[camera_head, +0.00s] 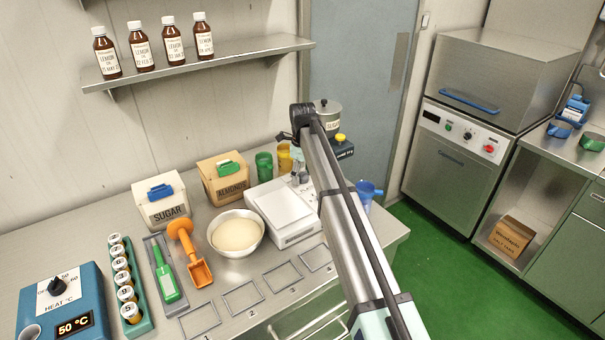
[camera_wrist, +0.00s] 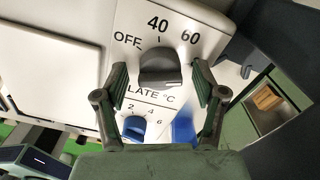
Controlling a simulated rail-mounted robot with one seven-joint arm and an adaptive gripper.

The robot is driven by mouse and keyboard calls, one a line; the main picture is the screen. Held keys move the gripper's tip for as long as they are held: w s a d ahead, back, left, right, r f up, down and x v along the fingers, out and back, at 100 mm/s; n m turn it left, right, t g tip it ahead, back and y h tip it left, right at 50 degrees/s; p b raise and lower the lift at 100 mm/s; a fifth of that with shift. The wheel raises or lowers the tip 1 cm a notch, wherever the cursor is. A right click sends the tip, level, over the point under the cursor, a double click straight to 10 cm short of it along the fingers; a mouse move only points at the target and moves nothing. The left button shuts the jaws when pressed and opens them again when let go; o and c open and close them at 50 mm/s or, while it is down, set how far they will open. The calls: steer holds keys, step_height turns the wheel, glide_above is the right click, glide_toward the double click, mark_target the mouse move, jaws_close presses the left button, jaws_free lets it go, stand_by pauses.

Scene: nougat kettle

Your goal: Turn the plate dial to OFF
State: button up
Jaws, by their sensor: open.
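The plate dial (camera_wrist: 160,68) is a dark grey knob on a white panel (camera_wrist: 205,20) marked OFF, 40 and 60, with OFF at its upper left and "LATE °C" below. I cannot tell for certain which mark it points at. My gripper (camera_wrist: 160,78) is open, with one finger on each side of the dial; contact is not clear. In the head view, the white plate unit (camera_head: 283,208) stands on the bench, and my arm hides part of its right side and the dial.
A smaller blue knob (camera_wrist: 133,127) with numbers 2, 4 and 6 is just below the dial. A bowl (camera_head: 236,233) stands left of the plate unit. Green and yellow cups (camera_head: 264,166) and an almonds box (camera_head: 222,178) stand behind. A blue jug (camera_head: 368,192) is to the right.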

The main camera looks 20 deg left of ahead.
steer(key=c, duration=1.2)
steer(key=shift+o, duration=0.3)
